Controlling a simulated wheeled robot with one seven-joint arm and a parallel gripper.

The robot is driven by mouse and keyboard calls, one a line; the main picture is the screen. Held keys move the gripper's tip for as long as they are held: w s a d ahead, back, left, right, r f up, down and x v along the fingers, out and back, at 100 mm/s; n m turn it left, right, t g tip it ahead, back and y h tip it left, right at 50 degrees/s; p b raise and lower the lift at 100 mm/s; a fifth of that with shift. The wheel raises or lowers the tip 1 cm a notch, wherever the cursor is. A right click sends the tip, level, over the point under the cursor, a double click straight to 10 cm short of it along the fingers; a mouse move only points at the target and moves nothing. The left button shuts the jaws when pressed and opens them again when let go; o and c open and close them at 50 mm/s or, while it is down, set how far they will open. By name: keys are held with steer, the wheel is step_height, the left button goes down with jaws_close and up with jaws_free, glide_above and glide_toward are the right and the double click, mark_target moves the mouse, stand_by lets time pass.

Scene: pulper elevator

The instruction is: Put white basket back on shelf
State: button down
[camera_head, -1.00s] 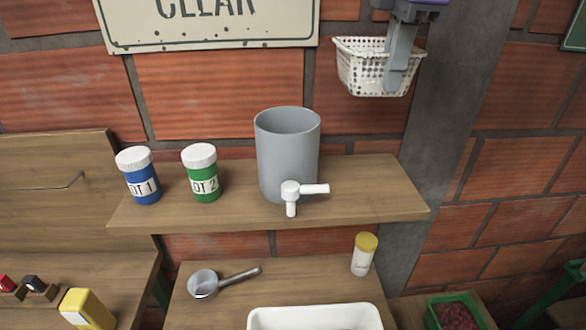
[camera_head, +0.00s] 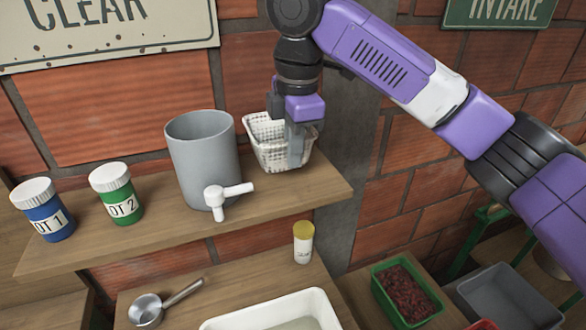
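The white basket (camera_head: 268,152) is a perforated, open-topped basket at the right end of the wooden shelf (camera_head: 290,197), right of the grey container. It looks upright and appears to be on the shelf or just above it; contact under it is hard to tell. My gripper (camera_head: 290,140) points down at the basket, with one grey finger in front of its near wall and the other side behind or inside the rim. The gripper appears shut on the basket's wall.
A grey container (camera_head: 203,155) with a white tap stands left of the basket. Blue (camera_head: 43,209) and green (camera_head: 116,193) lidded jars stand further left. Below are a yellow-capped bottle (camera_head: 303,243), a saucepan (camera_head: 146,310), a white tub (camera_head: 213,325) and a green crate (camera_head: 434,310).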

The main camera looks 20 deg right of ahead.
steer(key=shift+f+p, duration=0.3)
steer(key=shift+f, duration=1.8)
steer(key=shift+f, duration=0.1)
steer(key=c, duration=1.7)
jaws_free()
steer(key=r, duration=0.4)
steer(key=s+r, duration=0.1)
steer(key=r, duration=0.3)
steer(key=r+b, duration=0.1)
steer(key=r, duration=0.3)
steer(key=shift+s, duration=0.25)
